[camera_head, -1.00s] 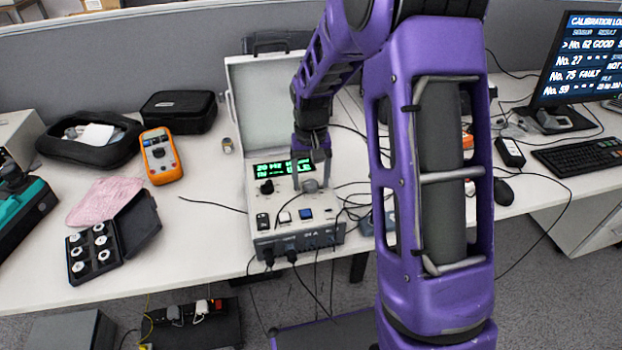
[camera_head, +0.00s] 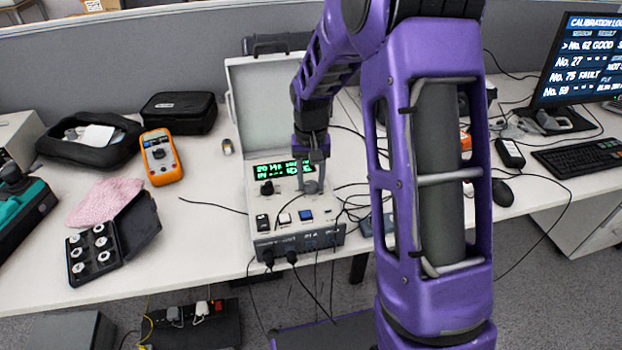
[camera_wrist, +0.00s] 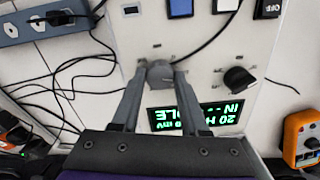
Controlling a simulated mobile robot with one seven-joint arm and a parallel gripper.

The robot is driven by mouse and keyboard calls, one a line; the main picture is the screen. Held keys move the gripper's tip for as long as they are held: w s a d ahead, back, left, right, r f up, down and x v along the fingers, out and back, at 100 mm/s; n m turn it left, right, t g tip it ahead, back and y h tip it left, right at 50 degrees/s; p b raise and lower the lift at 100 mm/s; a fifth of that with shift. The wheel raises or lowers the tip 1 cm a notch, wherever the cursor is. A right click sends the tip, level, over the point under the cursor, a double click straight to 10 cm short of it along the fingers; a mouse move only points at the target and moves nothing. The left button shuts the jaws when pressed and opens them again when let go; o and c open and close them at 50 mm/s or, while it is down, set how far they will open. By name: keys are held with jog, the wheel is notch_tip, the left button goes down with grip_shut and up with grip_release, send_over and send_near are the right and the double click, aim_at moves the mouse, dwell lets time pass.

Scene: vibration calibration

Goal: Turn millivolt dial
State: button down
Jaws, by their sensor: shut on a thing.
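The calibration unit (camera_head: 262,222) is an open case on the desk with a sloping light panel, its lid raised behind. Its display (camera_head: 283,168) is lit with green text, too blurred to read fully; in the wrist view the display (camera_wrist: 193,118) appears upside down. A black knob (camera_head: 267,188) sits at the panel's left and shows in the wrist view (camera_wrist: 238,79). My gripper (camera_head: 311,184) is at a grey dial on the panel's right. In the wrist view my gripper's fingers (camera_wrist: 158,84) stand either side of the grey dial (camera_wrist: 158,72), shut on it.
Below the dial are a black switch (camera_head: 263,221), a white button (camera_head: 284,218) and a blue button (camera_head: 306,215). Loose cables lie to the right. An orange multimeter (camera_head: 161,157) and a sensor case (camera_head: 92,254) are at left. A monitor (camera_head: 583,55) stands at right.

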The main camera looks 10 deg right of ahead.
aim_at(311, 184)
jog(key=m+p, duration=0.1)
jog(key=m, duration=0.4)
jog(key=shift+r, duration=0.1)
jog(key=m+p, duration=0.1)
jog(key=m, duration=0.3)
jog(key=shift+m, duration=0.6)
jog(key=shift+c, duration=2.1)
grip_release()
notch_tip(311, 184, up, 17)
jog(key=p, duration=0.3)
jog(key=shift+r, duration=0.15)
